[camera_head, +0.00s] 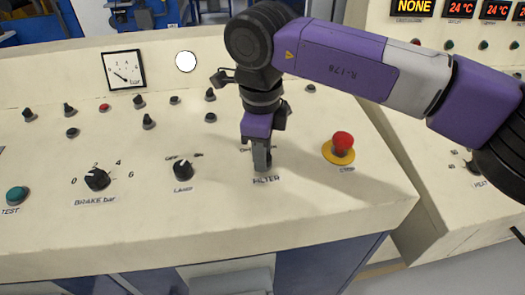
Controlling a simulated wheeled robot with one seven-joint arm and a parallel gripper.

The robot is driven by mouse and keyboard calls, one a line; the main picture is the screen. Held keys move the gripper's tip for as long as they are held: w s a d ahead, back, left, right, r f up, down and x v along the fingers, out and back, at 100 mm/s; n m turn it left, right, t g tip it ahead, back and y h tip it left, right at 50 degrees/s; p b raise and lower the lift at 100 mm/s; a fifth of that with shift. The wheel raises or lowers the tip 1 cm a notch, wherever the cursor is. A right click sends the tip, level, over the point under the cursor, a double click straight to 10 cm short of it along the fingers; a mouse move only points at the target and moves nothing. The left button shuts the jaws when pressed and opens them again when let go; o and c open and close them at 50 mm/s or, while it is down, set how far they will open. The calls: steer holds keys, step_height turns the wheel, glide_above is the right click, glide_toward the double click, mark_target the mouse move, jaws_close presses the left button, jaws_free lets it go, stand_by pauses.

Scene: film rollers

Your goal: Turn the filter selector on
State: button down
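The filter selector is on the cream console, just above its "FILTER" label (266,180). My gripper (262,165) points straight down at the selector's place and covers the knob. Part of the selector's off/on marking shows behind the gripper, mostly hidden. The fingers look close together around or on the knob, but I cannot see whether they touch it or how far apart they are. The knob's angle is hidden.
The lamp selector (183,170) stands left of my gripper, with the brake knob (97,179) farther left. A red stop button (342,143) on a yellow base is to the right. Several small black knobs stand behind. A gauge (124,70) is on the back panel.

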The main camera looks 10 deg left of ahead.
stand_by(0.3)
steer(key=m, duration=0.5)
steer(key=shift+m+p, duration=0.3)
steer(key=shift+p, duration=0.1)
steer(key=m, duration=0.6)
steer(key=shift+w, duration=0.1)
stand_by(0.3)
steer(key=c, duration=1)
jaws_free()
steer(key=shift+r, duration=0.1)
